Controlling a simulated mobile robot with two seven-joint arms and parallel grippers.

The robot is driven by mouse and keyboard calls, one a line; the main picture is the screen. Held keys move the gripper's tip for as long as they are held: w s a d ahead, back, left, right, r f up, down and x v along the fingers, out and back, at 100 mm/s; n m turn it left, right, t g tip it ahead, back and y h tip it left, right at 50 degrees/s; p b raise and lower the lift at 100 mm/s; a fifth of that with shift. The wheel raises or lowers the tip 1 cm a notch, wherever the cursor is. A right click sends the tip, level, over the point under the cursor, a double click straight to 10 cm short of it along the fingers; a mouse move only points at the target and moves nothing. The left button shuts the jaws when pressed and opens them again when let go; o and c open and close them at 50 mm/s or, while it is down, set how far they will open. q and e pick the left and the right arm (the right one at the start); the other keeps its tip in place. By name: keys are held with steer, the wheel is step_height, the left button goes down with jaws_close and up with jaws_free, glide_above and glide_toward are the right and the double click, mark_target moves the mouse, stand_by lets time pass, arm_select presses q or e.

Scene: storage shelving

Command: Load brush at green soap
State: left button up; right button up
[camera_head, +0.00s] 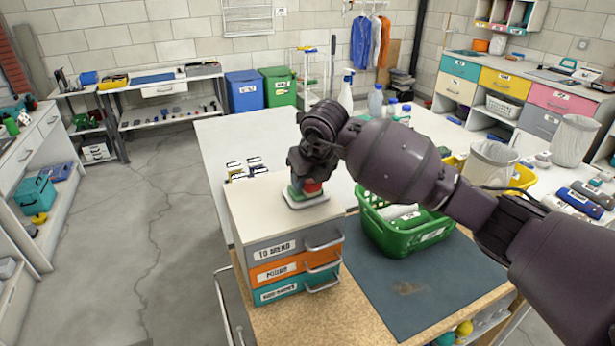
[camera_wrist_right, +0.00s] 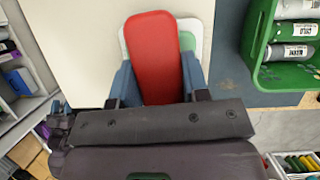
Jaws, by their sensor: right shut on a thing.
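My right gripper (camera_head: 306,178) is over the top of the drawer unit and points down. In the wrist view its blue fingers are shut on the long red brush (camera_wrist_right: 152,55), which lies between them. The red of the brush also shows in the head view (camera_head: 312,187). The green soap (camera_head: 294,193) sits under and beside the brush on a white dish (camera_head: 309,202); a green edge of it shows in the wrist view (camera_wrist_right: 187,42). The brush appears to be at the soap, but I cannot tell if they touch. The bristles are hidden. My left gripper is out of view.
The drawer unit (camera_head: 280,251) has grey, orange and teal drawers. Small black-and-white items (camera_head: 246,167) lie behind the unit.

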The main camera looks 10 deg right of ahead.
steer(key=shift+f, duration=0.2)
stand_by(0.6)
stand_by(0.6)
steer(key=shift+r, duration=0.65)
steer(key=shift+r+p, duration=1)
steer(key=shift+r, duration=0.65)
steer(key=shift+r+p, duration=0.55)
steer(key=shift+r, duration=0.7)
